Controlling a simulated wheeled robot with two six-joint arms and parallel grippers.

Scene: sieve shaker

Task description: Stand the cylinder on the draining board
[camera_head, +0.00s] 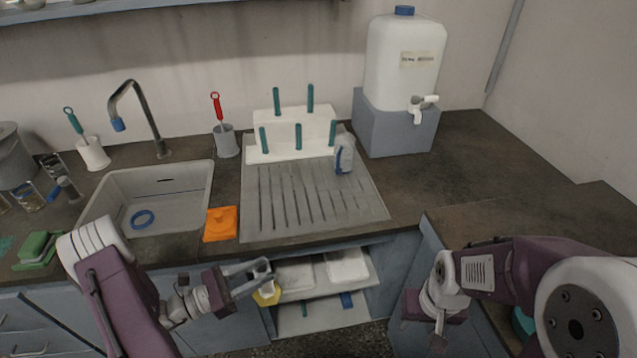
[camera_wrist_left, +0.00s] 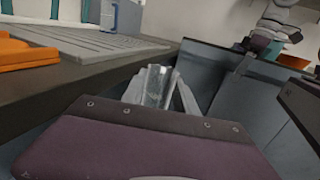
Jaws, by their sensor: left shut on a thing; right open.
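My left gripper (camera_head: 258,276) is shut on a clear glass cylinder (camera_head: 264,268) with a yellow foot (camera_head: 267,295). It holds the cylinder in front of the counter, below the level of the draining board (camera_head: 262,213). The cylinder also shows between the fingers in the left wrist view (camera_wrist_left: 158,85); its foot is hidden there. The grooved grey draining board lies right of the sink and also shows in the left wrist view (camera_wrist_left: 90,47). My right gripper (camera_head: 438,338) is open and empty, low at the right in front of the cabinet.
An orange item (camera_head: 221,223) lies left of the board, beside the sink (camera_head: 180,218). The board's front and middle are clear.

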